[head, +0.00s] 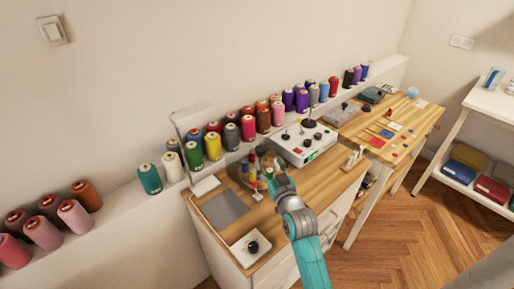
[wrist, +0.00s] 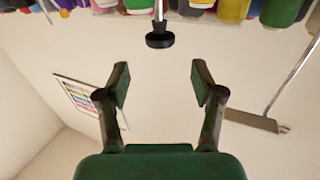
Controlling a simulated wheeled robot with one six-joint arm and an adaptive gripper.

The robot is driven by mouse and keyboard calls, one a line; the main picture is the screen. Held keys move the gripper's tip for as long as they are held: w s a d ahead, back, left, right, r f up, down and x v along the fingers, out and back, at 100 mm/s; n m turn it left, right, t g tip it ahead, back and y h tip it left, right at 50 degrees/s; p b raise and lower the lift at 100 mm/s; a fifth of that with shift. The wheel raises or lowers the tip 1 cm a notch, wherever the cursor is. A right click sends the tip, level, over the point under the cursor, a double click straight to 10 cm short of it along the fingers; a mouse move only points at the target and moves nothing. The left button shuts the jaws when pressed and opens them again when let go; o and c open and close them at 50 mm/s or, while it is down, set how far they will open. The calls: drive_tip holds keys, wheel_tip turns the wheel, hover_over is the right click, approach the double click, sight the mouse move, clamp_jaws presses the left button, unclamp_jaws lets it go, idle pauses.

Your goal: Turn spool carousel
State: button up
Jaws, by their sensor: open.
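The spool carousel (head: 252,171), a small stand of coloured spools, is on the wooden desk and is partly hidden by my gripper (head: 281,172). In the wrist view, which appears upside down, my gripper (wrist: 160,75) is open with nothing between its fingers. A black knob (wrist: 160,40) on a thin metal rod shows at the top of that view, beyond the fingertips and roughly centred between them. It looks like the carousel's top knob. I cannot tell the exact gap between it and the fingers.
A white control box (head: 303,145) with black knobs is right of the carousel. A grey mat (head: 223,209) and a white box with a black knob (head: 248,248) lie to its left and front. A lamp (wrist: 255,121) is at the side. Thread cones (head: 213,145) line the wall ledge.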

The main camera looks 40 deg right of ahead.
sight(263, 152)
drive_tip(key=x, duration=0.9)
clamp_jaws()
